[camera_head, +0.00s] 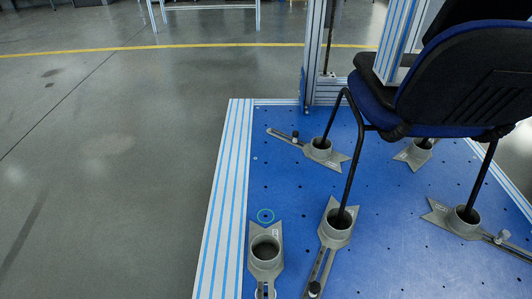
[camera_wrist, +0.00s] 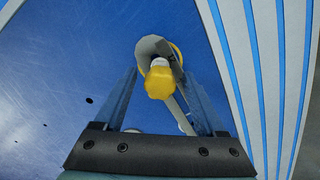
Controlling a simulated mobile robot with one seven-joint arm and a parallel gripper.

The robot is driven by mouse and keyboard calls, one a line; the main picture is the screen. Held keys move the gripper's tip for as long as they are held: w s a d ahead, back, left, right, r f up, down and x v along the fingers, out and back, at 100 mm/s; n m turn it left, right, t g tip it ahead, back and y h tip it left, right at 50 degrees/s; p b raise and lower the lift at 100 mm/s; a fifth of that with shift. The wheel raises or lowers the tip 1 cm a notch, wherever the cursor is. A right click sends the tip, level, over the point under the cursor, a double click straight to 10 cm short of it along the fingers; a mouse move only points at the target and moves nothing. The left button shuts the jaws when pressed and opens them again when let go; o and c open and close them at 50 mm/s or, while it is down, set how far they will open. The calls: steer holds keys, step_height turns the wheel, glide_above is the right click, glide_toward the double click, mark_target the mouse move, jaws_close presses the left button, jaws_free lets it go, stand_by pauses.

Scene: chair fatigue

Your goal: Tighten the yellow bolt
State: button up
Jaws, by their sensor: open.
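In the wrist view the yellow bolt (camera_wrist: 158,84) has a faceted head with a pale tip behind it. It sits against a grey metal clamp piece (camera_wrist: 150,47), with more yellow showing behind. My gripper (camera_wrist: 160,76) is open, with one finger on each side of the bolt and a visible gap on both sides. I cannot tell how far the fingertips are from the bolt in depth. In the head view I cannot make out the yellow bolt or my gripper. A grey clamp cup (camera_head: 265,249) stands empty near the plate's left edge.
A blue plate (camera_head: 285,185) with holes and an aluminium frame edge (camera_head: 222,200) bears several grey clamps. A dark blue chair (camera_head: 455,75) stands with legs in some of the cups. Aluminium posts (camera_head: 313,55) rise at the back. The grey floor at left is clear.

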steer(key=shift+n, duration=0.9)
steer(key=n, duration=0.4)
jaws_close()
steer(key=m, duration=0.3)
steer(key=shift+m+p, duration=0.3)
steer(key=shift+m, duration=0.1)
steer(key=m, duration=0.4)
